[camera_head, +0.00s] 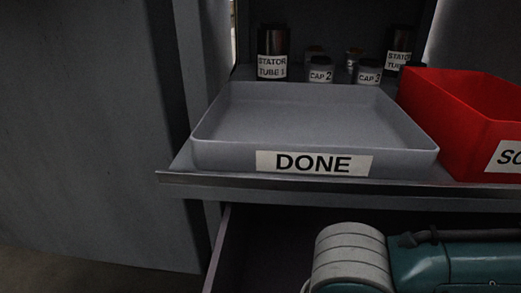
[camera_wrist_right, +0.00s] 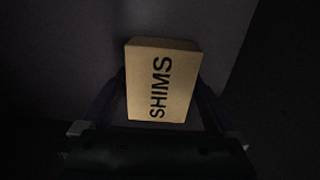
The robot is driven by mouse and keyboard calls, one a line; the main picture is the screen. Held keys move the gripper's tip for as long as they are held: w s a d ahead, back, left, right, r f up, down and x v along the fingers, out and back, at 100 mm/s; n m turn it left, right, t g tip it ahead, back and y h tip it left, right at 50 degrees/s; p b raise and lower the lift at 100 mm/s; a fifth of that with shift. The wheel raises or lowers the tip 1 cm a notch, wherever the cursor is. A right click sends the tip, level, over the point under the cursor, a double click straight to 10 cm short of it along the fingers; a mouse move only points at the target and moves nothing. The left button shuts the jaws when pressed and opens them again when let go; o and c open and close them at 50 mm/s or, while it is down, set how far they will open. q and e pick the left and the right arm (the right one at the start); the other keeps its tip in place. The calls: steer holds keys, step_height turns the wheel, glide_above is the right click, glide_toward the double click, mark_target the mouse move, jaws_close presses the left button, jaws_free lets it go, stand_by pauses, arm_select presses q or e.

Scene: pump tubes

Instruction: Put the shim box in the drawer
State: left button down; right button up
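The shim box (camera_wrist_right: 162,85) is a tan box marked SHIMS in the right wrist view. It sits between the two fingers of my right gripper (camera_wrist_right: 160,88), which appear shut on its sides. The drawer (camera_head: 225,240) is open below the table edge in the head view, with a dark interior. My right arm reaches over it from the right, and its gripper and the shim box are hidden there. A plain dark surface lies behind the box in the wrist view; its distance is unclear. My left gripper is not in view.
An empty grey tray marked DONE (camera_head: 315,105) stands on the table (camera_head: 300,184) above the drawer. A red bin (camera_head: 465,105) is beside it. Stator tubes (camera_head: 272,52) and caps (camera_head: 320,70) stand behind the tray. A grey panel (camera_head: 90,120) is at left.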

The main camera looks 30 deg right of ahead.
steer(key=shift+o, duration=0.2)
step_height(320, 180, up, 12)
steer(key=p, duration=1)
steer(key=shift+r, duration=0.2)
